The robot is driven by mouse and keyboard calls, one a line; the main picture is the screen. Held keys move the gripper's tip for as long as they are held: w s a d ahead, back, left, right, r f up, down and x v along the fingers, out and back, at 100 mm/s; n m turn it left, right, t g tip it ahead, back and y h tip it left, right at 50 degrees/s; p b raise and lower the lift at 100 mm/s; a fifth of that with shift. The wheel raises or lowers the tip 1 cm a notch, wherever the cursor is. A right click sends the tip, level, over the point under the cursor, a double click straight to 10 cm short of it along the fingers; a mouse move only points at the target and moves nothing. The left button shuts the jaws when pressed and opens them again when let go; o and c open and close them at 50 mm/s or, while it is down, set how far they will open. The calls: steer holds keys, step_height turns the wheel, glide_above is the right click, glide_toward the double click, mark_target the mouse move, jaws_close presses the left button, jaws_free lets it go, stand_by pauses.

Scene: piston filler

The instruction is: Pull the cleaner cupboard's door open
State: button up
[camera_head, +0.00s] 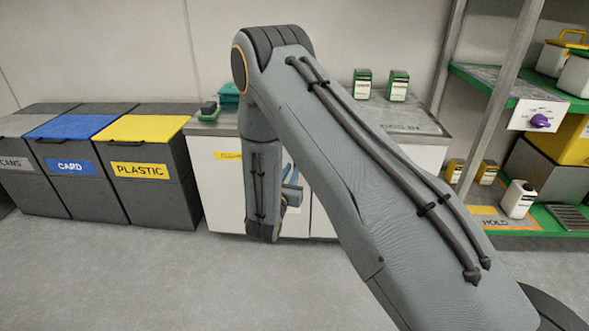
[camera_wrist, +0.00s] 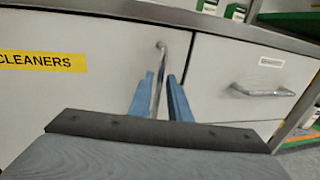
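The cleaner cupboard's door (camera_wrist: 95,33) is a white panel with a yellow CLEANERS label (camera_wrist: 42,61); it looks closed. Its upright metal bar handle (camera_wrist: 160,70) is near the door's right edge. My gripper (camera_wrist: 161,78) points at the door with its two blue fingers on either side of the handle. The fingers stand apart, with a gap visible beside the bar, and do not look clamped on it. In the head view the door (camera_head: 223,191) is partly hidden behind my arm, and the handle cannot be made out there.
A neighbouring white front with a horizontal handle (camera_wrist: 262,91) is to the right. The worktop (camera_head: 420,119) overhangs above. The yellow-lidded plastic bin (camera_head: 158,174) stands close at left, and a green-edged shelf rack (camera_head: 545,217) at right. Grey floor (camera_head: 150,275) in front is clear.

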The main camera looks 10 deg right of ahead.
steer(key=shift+b+x, duration=0.35)
steer(key=shift+x, duration=1.35)
jaws_close()
